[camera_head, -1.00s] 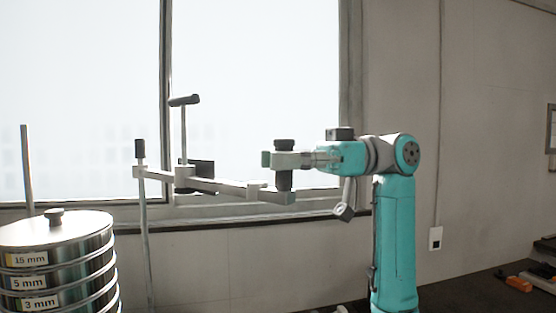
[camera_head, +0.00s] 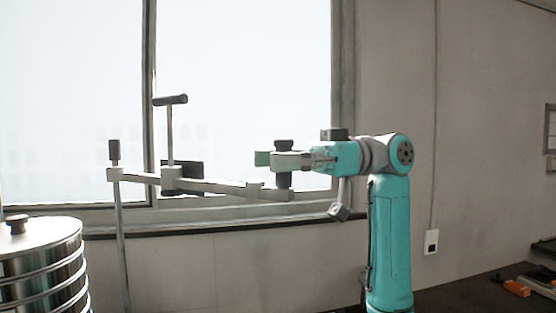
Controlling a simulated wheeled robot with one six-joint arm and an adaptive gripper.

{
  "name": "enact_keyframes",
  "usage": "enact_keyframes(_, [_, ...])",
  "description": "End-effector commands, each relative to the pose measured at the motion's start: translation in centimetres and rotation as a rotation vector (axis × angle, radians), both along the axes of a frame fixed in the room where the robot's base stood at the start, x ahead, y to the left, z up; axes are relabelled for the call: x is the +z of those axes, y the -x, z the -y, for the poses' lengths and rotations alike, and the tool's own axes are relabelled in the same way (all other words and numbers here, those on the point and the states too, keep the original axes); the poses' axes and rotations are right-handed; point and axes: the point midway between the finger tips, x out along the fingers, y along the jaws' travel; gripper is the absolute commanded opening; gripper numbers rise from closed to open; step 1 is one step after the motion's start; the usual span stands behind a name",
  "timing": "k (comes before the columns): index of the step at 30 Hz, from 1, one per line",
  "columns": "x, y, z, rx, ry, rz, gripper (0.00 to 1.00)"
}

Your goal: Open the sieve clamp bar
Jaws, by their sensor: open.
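The sieve clamp bar (camera_head: 215,186) is a long grey bar. It runs from a thin upright rod (camera_head: 122,250) at the left to a dark upright knob (camera_head: 284,181) at its right end. A T-shaped handle (camera_head: 170,125) stands up from the bar. My gripper (camera_head: 276,160) is at the knob, level with its middle. One finger crosses in front of the knob, and a teal fingertip shows just left of it. My gripper is open; whether a finger touches the knob cannot be told.
The round metal sieve stack (camera_head: 45,240) with a black lid knob (camera_head: 17,224) stands at the lower left, cut by the frame edge and apart from the bar. A window (camera_head: 245,80) and grey wall are behind. Orange items (camera_head: 516,288) lie at the far right.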

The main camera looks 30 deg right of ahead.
Motion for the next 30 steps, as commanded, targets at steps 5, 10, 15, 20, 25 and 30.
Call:
enact_keyframes(5, [0.0, 0.0, 0.0, 0.0, 0.0, 0.0, 0.52])
enact_keyframes(10, [0.0, 0.0, 0.7, -0.001, -0.001, -0.001, 0.52])
enact_keyframes(15, [0.1, 0.4, 3.2, -0.004, -0.002, -0.001, 0.52])
enact_keyframes(20, [0.1, 0.8, 6.4, -0.004, -0.001, -0.001, 0.52])
enact_keyframes(25, [0.0, 1.3, 9.4, -0.002, -0.001, -0.001, 0.52])
enact_keyframes(30, [0.0, 1.5, 11.3, 0.0, 0.0, -0.001, 0.52])
